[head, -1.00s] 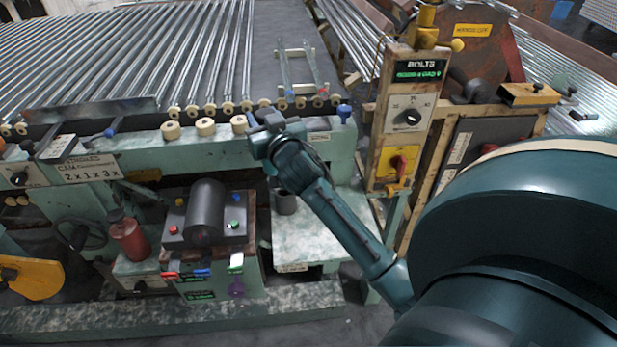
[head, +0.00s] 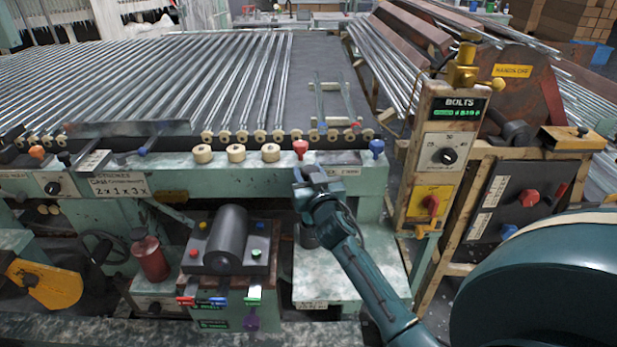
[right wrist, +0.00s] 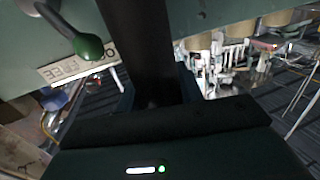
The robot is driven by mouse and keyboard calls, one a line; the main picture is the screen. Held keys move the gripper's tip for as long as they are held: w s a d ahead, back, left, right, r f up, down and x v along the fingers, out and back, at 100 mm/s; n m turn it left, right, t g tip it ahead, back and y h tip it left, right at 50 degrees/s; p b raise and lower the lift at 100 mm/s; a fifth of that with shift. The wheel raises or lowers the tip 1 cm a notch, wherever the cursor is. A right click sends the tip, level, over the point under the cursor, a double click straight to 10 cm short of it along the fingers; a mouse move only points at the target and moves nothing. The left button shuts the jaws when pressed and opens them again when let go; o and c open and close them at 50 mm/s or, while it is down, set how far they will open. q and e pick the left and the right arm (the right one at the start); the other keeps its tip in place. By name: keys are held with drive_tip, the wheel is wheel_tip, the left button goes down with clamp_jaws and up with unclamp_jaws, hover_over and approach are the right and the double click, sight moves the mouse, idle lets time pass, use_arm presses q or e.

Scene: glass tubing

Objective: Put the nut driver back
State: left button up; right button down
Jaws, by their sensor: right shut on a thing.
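My right gripper (head: 312,178) is in front of the green rail in the head view, just below a red knob. In the right wrist view a dark, thick bar (right wrist: 138,45) runs between the fingers, and the gripper is shut on it. It looks like the nut driver, but its ends are hidden and I cannot confirm this. In the head view the held thing cannot be made out. A dark grey round cup or cylinder (head: 308,237) stands on the pale green ledge below the gripper, partly hidden by my arm. My left gripper is not in view.
A red knob (head: 300,147) and a blue knob (head: 376,147) stand on the rail (head: 250,178) beside several cream rollers. A control box with a dark cylinder (head: 229,235) is left of my arm. The BOLTS panel (head: 445,155) rises on the right. The pale ledge (head: 350,270) has free room.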

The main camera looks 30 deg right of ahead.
idle(0.3)
drive_tip(key=shift+f+b, duration=0.45)
drive_tip(key=shift+f, duration=0.15)
drive_tip(key=c, duration=0.9)
unclamp_jaws()
drive_tip(key=shift+f, duration=0.1)
